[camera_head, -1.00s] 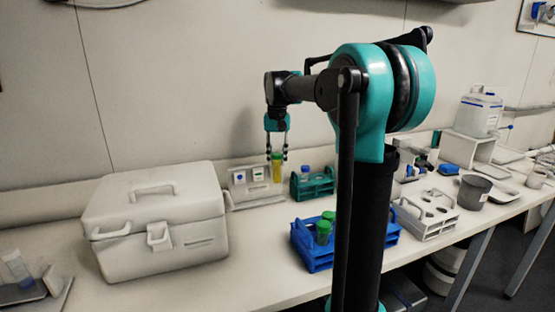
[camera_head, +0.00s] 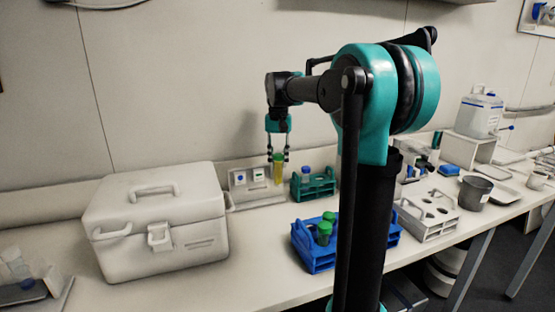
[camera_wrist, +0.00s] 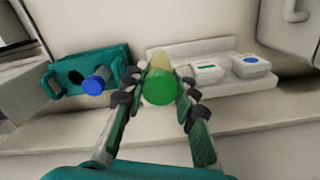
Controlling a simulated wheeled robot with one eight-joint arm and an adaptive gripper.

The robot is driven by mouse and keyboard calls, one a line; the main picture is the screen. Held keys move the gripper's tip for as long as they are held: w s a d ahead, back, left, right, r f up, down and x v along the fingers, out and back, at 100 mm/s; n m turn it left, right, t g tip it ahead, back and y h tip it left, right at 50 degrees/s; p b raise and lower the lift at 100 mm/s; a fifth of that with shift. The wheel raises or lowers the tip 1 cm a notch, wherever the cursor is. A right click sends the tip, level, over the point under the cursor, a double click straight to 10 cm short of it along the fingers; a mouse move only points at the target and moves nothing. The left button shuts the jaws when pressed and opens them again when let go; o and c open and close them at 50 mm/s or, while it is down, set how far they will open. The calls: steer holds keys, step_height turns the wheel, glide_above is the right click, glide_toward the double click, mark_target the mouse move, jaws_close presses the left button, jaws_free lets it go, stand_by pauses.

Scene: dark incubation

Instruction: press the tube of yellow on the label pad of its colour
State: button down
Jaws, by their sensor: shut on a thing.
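My gripper (camera_head: 278,157) is shut on the yellow tube (camera_head: 278,172), which has a green cap and hangs upright. In the wrist view the green cap (camera_wrist: 160,87) sits between the fingertips, with some yellow body (camera_wrist: 160,61) beyond it. The label stand (camera_head: 246,196) is white, at the back of the bench. Its pads with a blue mark (camera_head: 240,179) and a green mark (camera_head: 258,174) show left of the tube. The tube is in front of the stand's right end, where any yellow pad is hidden. I cannot tell whether the tube touches the stand.
A teal rack (camera_head: 318,188) with a blue-capped tube (camera_head: 306,174) stands close right of the gripper. A blue rack (camera_head: 318,258) with green-capped tubes (camera_head: 324,232) is nearer the front. A large white case (camera_head: 158,225) stands left. Bare bench lies between the case and blue rack.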

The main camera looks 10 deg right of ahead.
steer(key=s+d, duration=0.1)
steer(key=s, duration=0.5)
stand_by(0.7)
steer(key=shift+d, duration=0.1)
stand_by(0.4)
